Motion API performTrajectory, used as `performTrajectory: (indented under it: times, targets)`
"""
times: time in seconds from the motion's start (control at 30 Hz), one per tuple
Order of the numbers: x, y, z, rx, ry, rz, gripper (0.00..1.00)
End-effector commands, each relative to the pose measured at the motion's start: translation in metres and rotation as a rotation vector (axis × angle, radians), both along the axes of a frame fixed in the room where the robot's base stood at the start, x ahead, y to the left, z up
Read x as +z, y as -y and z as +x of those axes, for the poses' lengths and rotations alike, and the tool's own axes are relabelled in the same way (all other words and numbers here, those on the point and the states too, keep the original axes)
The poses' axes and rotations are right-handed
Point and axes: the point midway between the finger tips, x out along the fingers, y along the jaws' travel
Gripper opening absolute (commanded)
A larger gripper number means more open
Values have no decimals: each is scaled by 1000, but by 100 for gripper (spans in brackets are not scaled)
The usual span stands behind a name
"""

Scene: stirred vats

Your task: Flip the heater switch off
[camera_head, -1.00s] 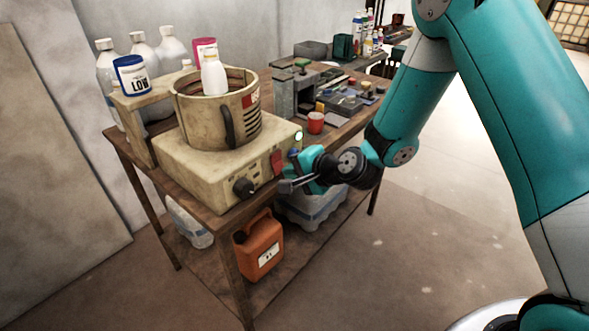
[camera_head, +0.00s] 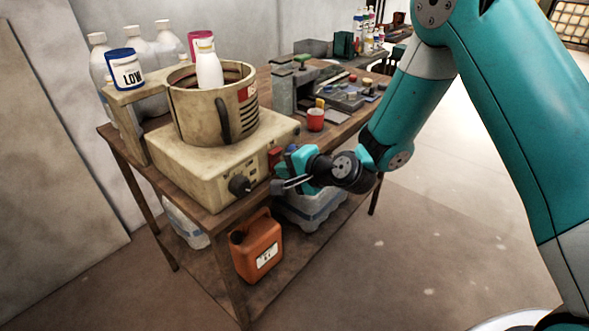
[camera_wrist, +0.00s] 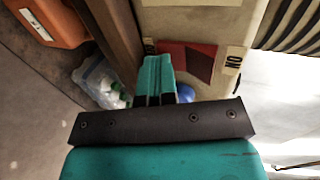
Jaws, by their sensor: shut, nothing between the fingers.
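The cream heater box (camera_head: 205,180) stands on the near end of the wooden table, with a black knob (camera_head: 240,186) on its front. The red heater switch (camera_head: 274,157) is on the same front, right of the knob. In the wrist view, the switch shows as a red plate with a darker rocker (camera_wrist: 198,64), beside an ON label (camera_wrist: 233,61). My gripper (camera_head: 275,187) is shut and empty in front of the box. Its fingertips (camera_wrist: 158,60) overlap the red plate's edge in the wrist view; I cannot tell whether they touch it.
A round vat (camera_head: 205,118) with a white bottle (camera_head: 208,66) in it sits on the box. A blue-lidded LOW jar (camera_head: 125,70) is on a shelf at left. A red cup (camera_head: 315,119) stands behind my gripper. An orange canister (camera_head: 257,247) is on the lower shelf.

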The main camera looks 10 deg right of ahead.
Motion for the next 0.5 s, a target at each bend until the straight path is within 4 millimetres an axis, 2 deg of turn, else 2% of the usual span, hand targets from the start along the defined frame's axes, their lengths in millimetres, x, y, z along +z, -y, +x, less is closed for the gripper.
performTrajectory:
  times: [0.5]
  targets:
    - [17,2,0,-2,0,-1,0]
